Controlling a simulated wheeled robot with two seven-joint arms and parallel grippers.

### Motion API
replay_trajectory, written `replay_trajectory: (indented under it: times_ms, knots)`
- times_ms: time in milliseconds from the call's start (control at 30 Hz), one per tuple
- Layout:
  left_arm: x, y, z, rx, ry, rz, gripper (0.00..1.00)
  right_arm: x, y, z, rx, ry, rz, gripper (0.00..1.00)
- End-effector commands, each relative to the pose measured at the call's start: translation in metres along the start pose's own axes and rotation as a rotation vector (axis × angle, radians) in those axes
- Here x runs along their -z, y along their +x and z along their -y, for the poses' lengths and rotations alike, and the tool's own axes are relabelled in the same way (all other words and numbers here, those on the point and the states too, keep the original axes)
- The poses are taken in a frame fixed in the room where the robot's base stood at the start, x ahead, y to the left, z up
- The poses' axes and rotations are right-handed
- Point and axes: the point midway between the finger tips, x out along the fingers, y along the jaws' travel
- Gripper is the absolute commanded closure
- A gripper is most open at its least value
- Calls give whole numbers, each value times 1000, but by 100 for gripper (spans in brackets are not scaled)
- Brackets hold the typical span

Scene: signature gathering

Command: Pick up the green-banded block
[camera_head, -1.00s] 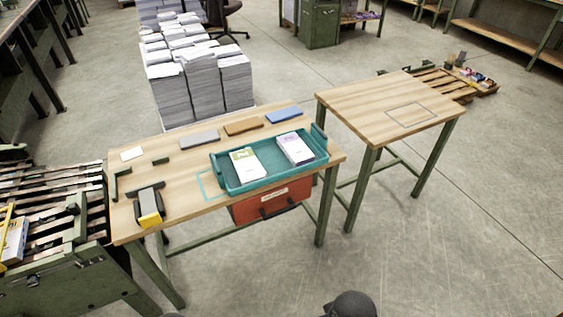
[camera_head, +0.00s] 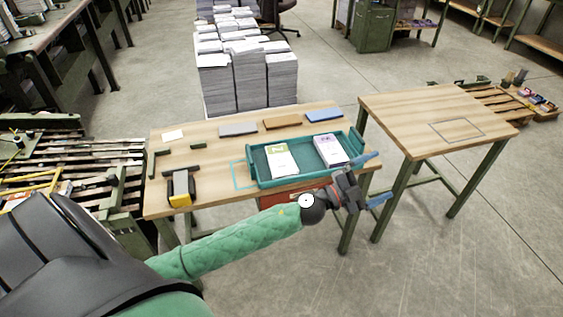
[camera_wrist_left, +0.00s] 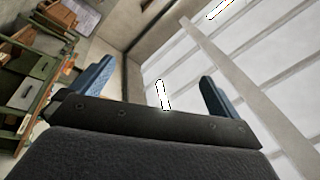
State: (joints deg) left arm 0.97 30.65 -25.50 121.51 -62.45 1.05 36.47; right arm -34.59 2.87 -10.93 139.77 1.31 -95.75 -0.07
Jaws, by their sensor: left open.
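The green-banded block (camera_head: 281,159), white with a green band at its far end, lies in the left part of the teal tray (camera_head: 262,172) on the wooden table. A similar block with a purple band (camera_head: 331,151) lies to its right in the tray. My left gripper (camera_head: 372,181) is open in front of the tray's right end, apart from both blocks. Its two blue fingers also show in the left wrist view (camera_wrist_left: 155,90), with nothing between them. That view faces shelves and the roof, so no block shows there. My right gripper is not in view.
Grey (camera_head: 238,129), brown (camera_head: 282,122) and blue (camera_head: 324,115) flat pieces lie behind the tray. A black and yellow tool (camera_head: 181,188) stands at the table's left. A second table (camera_head: 425,115) with a bare top stands to the right. Paper stacks (camera_head: 246,75) stand behind.

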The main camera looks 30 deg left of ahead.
Motion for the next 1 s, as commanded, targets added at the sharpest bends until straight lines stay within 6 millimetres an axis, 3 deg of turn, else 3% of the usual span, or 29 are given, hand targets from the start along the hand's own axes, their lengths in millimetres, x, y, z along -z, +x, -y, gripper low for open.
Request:
replay_trajectory:
  times_ms: [167,267,467,567,700,833,1000]
  knots:
    - [-3,10,-20,-296,203,-216,0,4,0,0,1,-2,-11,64]
    - [-20,3,-32,-497,309,-284,0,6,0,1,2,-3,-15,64]
    - [-92,-33,-34,-943,500,-275,0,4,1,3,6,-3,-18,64]
    - [-140,-60,-15,-1174,578,-193,0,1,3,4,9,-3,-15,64]
    - [-204,-102,32,-1463,654,-5,0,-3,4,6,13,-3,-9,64]
    - [-244,-136,81,-1647,686,179,0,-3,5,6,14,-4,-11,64]
    - [-271,-166,129,-1786,695,364,0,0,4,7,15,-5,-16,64]
